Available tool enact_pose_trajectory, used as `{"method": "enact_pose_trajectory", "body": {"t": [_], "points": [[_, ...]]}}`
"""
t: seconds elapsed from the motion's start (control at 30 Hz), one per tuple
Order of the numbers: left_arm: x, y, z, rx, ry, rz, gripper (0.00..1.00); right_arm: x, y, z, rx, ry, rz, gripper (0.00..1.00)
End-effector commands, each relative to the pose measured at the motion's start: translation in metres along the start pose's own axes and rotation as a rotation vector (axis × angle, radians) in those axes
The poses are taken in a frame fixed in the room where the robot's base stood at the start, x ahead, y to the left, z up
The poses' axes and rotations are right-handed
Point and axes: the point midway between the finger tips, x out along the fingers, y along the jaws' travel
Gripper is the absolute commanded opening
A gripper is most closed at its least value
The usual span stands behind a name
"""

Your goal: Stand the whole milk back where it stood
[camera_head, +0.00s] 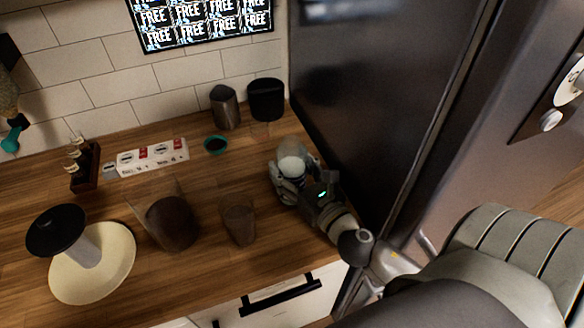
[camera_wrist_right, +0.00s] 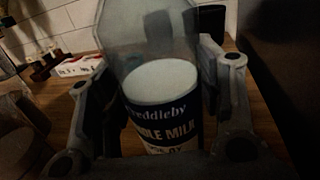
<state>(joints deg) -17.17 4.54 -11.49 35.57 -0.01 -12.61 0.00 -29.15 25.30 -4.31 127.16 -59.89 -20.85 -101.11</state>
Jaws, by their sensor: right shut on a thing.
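The whole milk (camera_head: 291,166) is a clear bottle with pale milk, at the right end of the wooden counter near the dark cabinet. In the right wrist view, the whole milk (camera_wrist_right: 165,110) has a dark label reading "MILK" and looks upright. My right gripper (camera_head: 288,180) is shut on it, with one finger on each side; the gripper also frames the bottle in the wrist view (camera_wrist_right: 158,55). I cannot tell whether the bottle's base touches the counter; the gripper hides it. My left gripper is not in view.
Left of the bottle stand a clear tumbler (camera_head: 238,224) and a larger clear container (camera_head: 172,222). A teal bowl (camera_head: 215,145), a dark jug (camera_head: 225,108) and a black canister (camera_head: 266,101) stand behind. A tall dark cabinet (camera_head: 375,95) closes the right side. Bare counter (camera_head: 262,250) lies in front.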

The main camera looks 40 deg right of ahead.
Motion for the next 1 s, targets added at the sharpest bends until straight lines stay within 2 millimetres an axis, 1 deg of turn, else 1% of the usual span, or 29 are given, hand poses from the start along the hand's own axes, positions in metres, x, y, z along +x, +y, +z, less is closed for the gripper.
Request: {"method": "enact_pose_trajectory", "body": {"t": [0.1,0.23,0.27,0.4,0.7,0.83,1.0], "points": [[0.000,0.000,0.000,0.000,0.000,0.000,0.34,0.000,0.000,0.002,-0.001,-0.003,0.000,0.19],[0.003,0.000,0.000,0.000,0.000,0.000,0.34,0.000,0.000,-0.002,0.000,-0.003,0.000,0.19],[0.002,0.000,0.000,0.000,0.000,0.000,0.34,0.000,0.000,-0.003,0.000,0.000,0.000,0.61],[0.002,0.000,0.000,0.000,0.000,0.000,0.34,0.000,0.000,-0.002,0.000,0.001,0.000,0.79],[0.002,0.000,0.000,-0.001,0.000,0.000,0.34,0.000,0.000,-0.002,0.000,0.000,-0.001,0.80],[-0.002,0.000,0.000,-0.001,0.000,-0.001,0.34,-0.001,0.000,0.002,0.000,0.000,0.000,0.80],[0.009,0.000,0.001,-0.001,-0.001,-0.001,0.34,-0.018,0.000,-0.004,0.001,0.003,-0.001,0.80]]}}
